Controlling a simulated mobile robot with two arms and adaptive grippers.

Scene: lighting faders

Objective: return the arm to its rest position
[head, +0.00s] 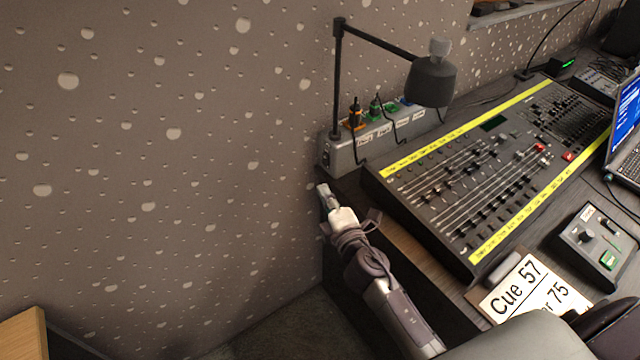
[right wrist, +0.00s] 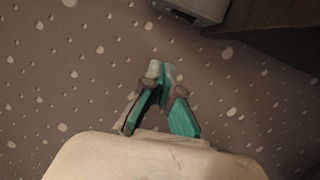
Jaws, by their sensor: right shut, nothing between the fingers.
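My right arm comes in from the lower right in the head view, and its right gripper (head: 325,195) points away toward the wall, beside the left end of the desk. In the right wrist view the fingers of the right gripper (right wrist: 160,70) meet at their tips, with nothing between them. The patterned wall (right wrist: 80,60) lies beyond the fingers. My left gripper is not in view.
The lighting console (head: 490,170) with several faders lies on the desk right of the gripper. A socket box (head: 345,155) and a black lamp (head: 432,82) stand close behind the fingertips. A cue card (head: 520,290) and small control box (head: 590,235) lie nearer me. Open floor is left of the arm.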

